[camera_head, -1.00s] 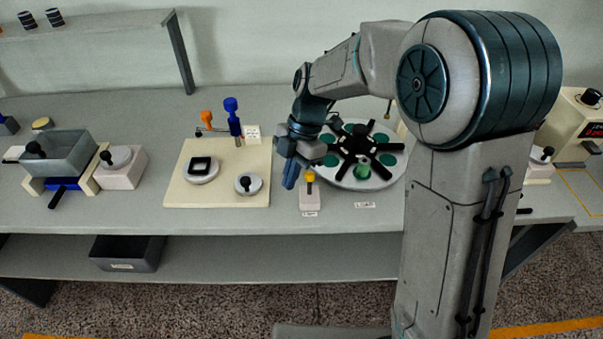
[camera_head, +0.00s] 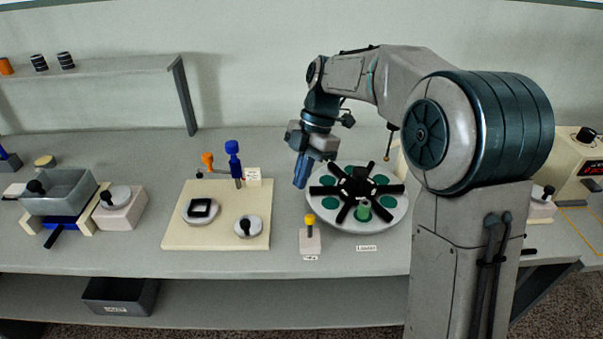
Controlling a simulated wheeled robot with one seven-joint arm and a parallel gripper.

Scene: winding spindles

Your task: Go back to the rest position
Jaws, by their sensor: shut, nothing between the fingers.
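My gripper (camera_head: 302,176) hangs at the end of my arm, above the bench at the left edge of the round grey turntable. Its blue fingers point down, are shut and hold nothing. It looks clear of the things below it. The turntable (camera_head: 395,218) has green round spots, a black spoked top and a small green piece (camera_head: 362,210) near its front. A pale block with a yellow knob (camera_head: 310,236) stands in front of the turntable at the left.
A cream board (camera_head: 183,235) bears two round grey parts and orange and blue upright handles. A grey tray (camera_head: 62,198) stands at the left. A shelf (camera_head: 110,68) is at the back left. A cream device (camera_head: 572,165) stands at the right. A bin (camera_head: 120,293) sits below.

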